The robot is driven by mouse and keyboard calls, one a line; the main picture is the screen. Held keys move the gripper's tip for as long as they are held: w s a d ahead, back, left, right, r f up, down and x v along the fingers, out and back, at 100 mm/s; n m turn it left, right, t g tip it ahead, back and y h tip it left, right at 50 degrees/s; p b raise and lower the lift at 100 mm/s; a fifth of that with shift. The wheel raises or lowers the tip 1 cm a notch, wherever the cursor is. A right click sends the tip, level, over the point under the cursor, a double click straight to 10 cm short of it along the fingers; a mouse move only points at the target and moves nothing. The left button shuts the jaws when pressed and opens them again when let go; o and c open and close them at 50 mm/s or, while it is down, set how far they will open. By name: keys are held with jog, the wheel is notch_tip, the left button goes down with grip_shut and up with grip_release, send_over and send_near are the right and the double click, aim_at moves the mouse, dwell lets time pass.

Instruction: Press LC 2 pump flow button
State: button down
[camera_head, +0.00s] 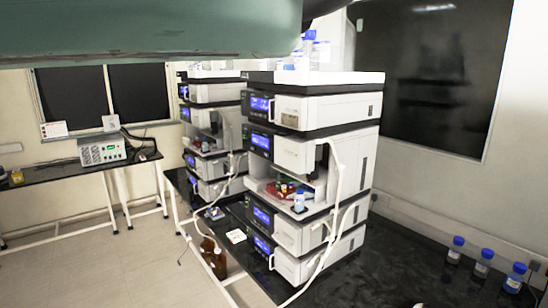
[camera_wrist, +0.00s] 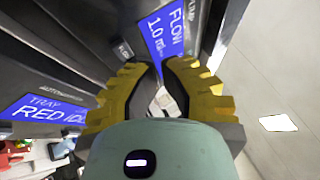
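In the wrist view, a blue pump screen (camera_wrist: 166,32) reads "FLOW 1.0" and lies just beyond my fingertips. A small dark patch with pale lettering (camera_wrist: 122,50), possibly a button, sits left of it on the dark panel; the lettering is too small to read surely. My gripper (camera_wrist: 159,68) has two yellow ridged fingers with a gap between their tips and nothing held. Whether a fingertip touches the panel cannot be told. In the head view, a near instrument stack (camera_head: 318,115) and a farther stack (camera_head: 212,93) stand side by side. No LC numbers are legible; my gripper is out of view.
A blue autosampler screen (camera_wrist: 42,112) reads "TRAY RED" left of my gripper. Blue-capped bottles (camera_head: 482,262) stand on the black bench (camera_head: 400,265) at right. Brown bottles (camera_head: 217,262) are low beside the bench. A side table (camera_head: 75,173) stands at left, with open floor before it.

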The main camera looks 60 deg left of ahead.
jog(key=shift+a, duration=0.1)
jog(key=shift+s+b, duration=0.4)
jog(key=shift+s, duration=2.05)
